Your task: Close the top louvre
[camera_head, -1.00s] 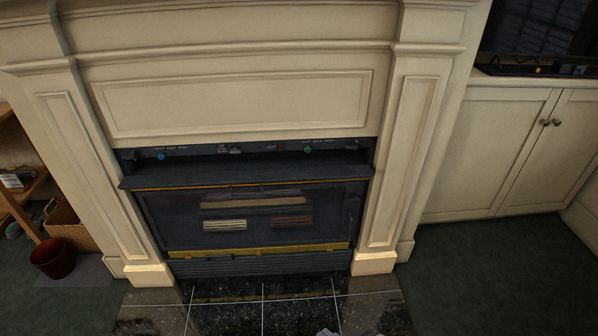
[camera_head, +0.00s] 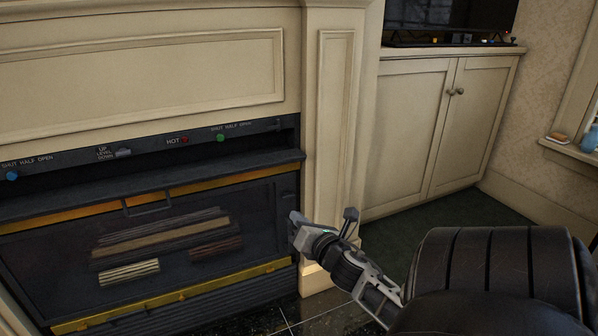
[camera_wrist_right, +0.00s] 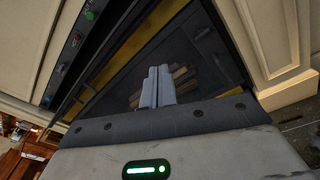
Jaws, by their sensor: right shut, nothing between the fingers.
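The top louvre (camera_head: 200,172) is a long dark flap across the top of the black fireplace insert. It sticks out like a shelf below the control strip (camera_head: 130,150), so it stands open. My right gripper (camera_head: 296,218) is in front of the insert's right edge, lower than the louvre and apart from it. In the right wrist view its two pale fingers (camera_wrist_right: 158,85) are together with nothing between them, pointing toward the dark glass front (camera_wrist_right: 200,50). My left gripper is out of view.
The control strip has a blue knob (camera_head: 12,176), a red one and a green knob (camera_head: 220,138). A wire handle (camera_head: 147,205) is below the louvre. The cream pilaster (camera_head: 335,120) stands close by the right gripper. A cream cabinet (camera_head: 410,140) is farther right.

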